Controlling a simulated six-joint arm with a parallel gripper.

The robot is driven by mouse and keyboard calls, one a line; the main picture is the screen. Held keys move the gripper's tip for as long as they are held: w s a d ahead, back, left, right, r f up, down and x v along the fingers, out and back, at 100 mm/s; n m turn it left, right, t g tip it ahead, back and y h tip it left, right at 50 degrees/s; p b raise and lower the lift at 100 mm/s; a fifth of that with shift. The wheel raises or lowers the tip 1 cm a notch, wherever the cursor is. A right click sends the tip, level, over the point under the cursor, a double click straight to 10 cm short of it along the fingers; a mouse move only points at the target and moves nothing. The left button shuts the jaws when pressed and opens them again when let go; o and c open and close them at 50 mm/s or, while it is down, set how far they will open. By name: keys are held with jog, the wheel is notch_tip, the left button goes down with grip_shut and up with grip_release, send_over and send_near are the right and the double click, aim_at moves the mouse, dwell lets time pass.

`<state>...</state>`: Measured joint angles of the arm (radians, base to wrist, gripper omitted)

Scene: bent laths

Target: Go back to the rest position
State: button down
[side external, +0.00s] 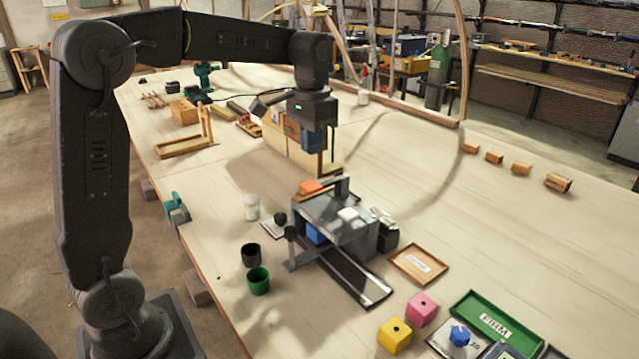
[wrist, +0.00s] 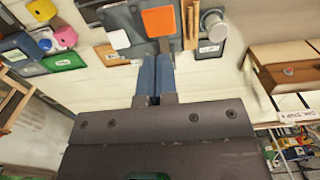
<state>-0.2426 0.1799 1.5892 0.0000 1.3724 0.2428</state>
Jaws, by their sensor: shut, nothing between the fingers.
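My gripper (side external: 326,158) hangs from my raised arm above the far part of the table, pointing down. Its fingers are shut with nothing between them. In the wrist view the blue fingers (wrist: 155,76) lie together, near the orange block (wrist: 158,21) in the picture. The orange block also shows in the side view (side external: 310,186), on top of the grey machine (side external: 378,240). The gripper is apart from the machine, above and behind it.
A wooden box (side external: 290,140) stands close behind my gripper. Black (side external: 251,254) and green (side external: 258,281) cups stand at the front left of the machine. Yellow (side external: 394,336) and pink (side external: 422,309) cubes sit front right. The table's right side is largely clear.

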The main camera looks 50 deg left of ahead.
jog(key=s+d+f+t, duration=0.1)
jog(key=s+d, duration=0.4)
jog(key=s, duration=0.5)
jog(key=s+d+f+t, duration=0.2)
jog(key=s+d+t, duration=0.2)
jog(key=s, duration=0.6)
jog(key=shift+d+t, duration=0.3)
jog(key=shift+d, duration=0.15)
